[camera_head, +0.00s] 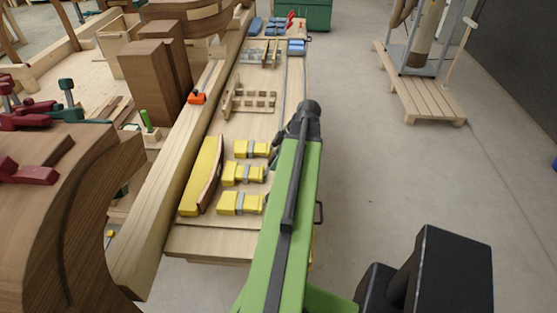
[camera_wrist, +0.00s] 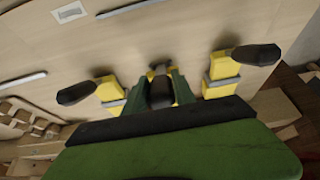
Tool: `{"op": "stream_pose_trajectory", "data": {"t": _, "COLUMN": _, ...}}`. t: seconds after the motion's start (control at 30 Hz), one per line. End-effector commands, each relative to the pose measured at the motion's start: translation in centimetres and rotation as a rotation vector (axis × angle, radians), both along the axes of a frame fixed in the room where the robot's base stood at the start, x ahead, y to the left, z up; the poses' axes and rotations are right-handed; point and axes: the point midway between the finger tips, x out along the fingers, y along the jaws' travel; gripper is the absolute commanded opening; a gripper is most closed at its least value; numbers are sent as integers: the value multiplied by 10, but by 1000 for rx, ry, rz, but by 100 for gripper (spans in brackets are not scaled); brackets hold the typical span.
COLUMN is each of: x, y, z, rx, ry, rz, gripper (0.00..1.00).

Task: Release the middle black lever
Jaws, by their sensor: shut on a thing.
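Three yellow clamps with grey bands and black levers stand in a row on the wooden bench (camera_head: 262,110): far clamp (camera_head: 242,149), middle clamp (camera_head: 234,172) and near clamp (camera_head: 232,203). In the wrist view, the middle black lever (camera_wrist: 160,93) sits between the dark green fingers of my gripper (camera_wrist: 161,82), which is shut on it. The left black lever (camera_wrist: 77,93) and right black lever (camera_wrist: 257,55) stick out on either side, apart from my gripper. In the head view my green arm hides my gripper and most of the levers.
A yellow curved form (camera_head: 201,180) lies left of the clamps. A wooden rack (camera_head: 250,100) and an orange clamp (camera_head: 197,98) are farther back. Large brown chair forms (camera_head: 75,205) stand at left. The grey floor (camera_head: 400,170) at right is clear up to a pallet (camera_head: 425,95).

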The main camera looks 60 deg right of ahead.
Motion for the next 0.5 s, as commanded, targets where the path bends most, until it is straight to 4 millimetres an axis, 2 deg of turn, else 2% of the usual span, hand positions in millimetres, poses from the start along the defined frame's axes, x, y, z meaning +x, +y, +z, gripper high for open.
{"op": "stream_pose_trajectory", "data": {"t": 0.13, "x": -9, "y": -2, "z": -8, "rx": 1, "ry": 6, "rz": 2, "gripper": 0}}
{"op": "stream_pose_trajectory", "data": {"t": 0.5, "x": -18, "y": -6, "z": -11, "rx": 3, "ry": 7, "rz": -3, "gripper": 0}}
